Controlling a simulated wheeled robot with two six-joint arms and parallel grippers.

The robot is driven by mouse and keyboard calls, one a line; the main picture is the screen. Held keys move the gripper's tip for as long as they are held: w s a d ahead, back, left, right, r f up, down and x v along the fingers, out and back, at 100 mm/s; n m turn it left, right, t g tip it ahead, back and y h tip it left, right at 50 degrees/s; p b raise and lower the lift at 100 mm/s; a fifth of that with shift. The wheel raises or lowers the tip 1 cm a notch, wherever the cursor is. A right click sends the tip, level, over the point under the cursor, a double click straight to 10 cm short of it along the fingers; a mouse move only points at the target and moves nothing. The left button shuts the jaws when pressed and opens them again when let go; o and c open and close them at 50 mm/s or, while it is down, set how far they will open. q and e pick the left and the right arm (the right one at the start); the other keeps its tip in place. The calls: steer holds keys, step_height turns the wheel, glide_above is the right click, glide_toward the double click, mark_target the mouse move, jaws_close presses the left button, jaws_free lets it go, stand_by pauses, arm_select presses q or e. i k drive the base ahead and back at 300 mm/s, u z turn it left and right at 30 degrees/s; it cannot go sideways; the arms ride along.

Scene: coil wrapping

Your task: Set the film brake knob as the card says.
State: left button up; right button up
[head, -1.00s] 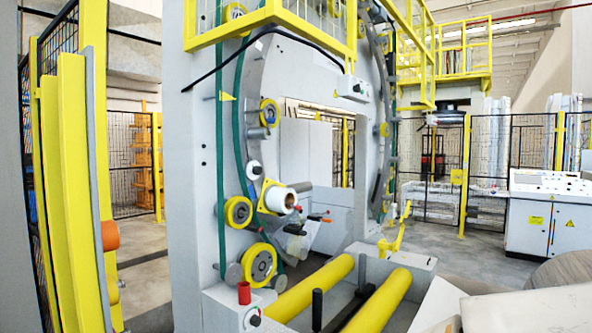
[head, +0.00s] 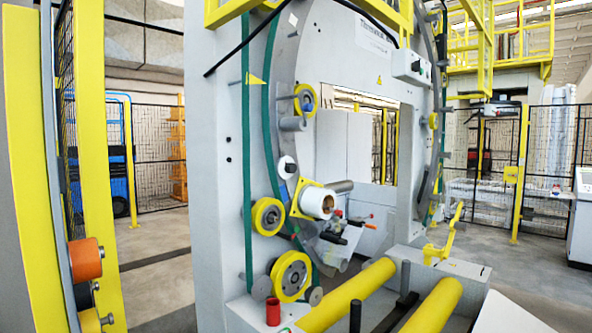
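The wrapping machine's ring (head: 285,100) stands upright in the middle of the head view. The white film roll (head: 316,202) sits on its yellow-framed carriage on the ring's lower part. Small red and black knobs or handles (head: 352,222) stick out just right of the roll; I cannot tell which is the film brake knob or how it is set. I cannot make out a card. Neither of my grippers is in the head view.
Two yellow rollers (head: 352,292) lie low in front of the ring. A red cylinder (head: 273,311) stands on the machine base. A yellow post with an orange roller (head: 86,259) is close on the left. Grey floor (head: 155,240) is open between post and machine. A control cabinet (head: 583,220) is at the right edge.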

mark_target(290, 168)
steer(key=z, duration=1.85)
steer(key=i, duration=3.25)
steer(key=u, duration=3.9)
steer(key=i, duration=0.5)
